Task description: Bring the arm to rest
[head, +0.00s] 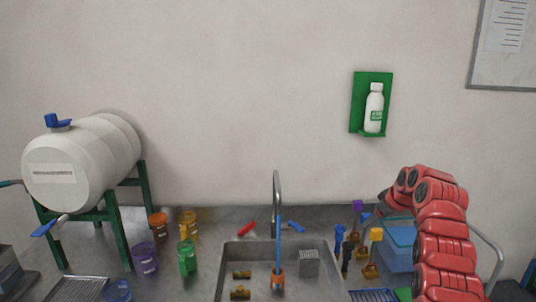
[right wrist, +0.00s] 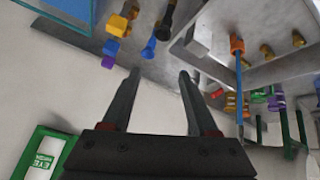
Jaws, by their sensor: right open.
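My right arm (head: 443,235) is red and rises at the right of the head view, bent over at the top towards the wall. Its gripper is hard to make out there. In the right wrist view my right gripper (right wrist: 157,74) has two dark fingers spread apart with nothing between them. The steel counter and sink lie beyond the fingertips, seen upside down. The gripper touches nothing that I can see. My left gripper does not show in either view.
A sink (head: 240,255) with a faucet (head: 276,190) is in the middle. A white tank (head: 75,165) stands left on a green frame. Coloured jars (head: 187,257) stand beside the sink. A blue bin (head: 398,245) is beside my right arm. A bottle (head: 374,108) hangs on the wall.

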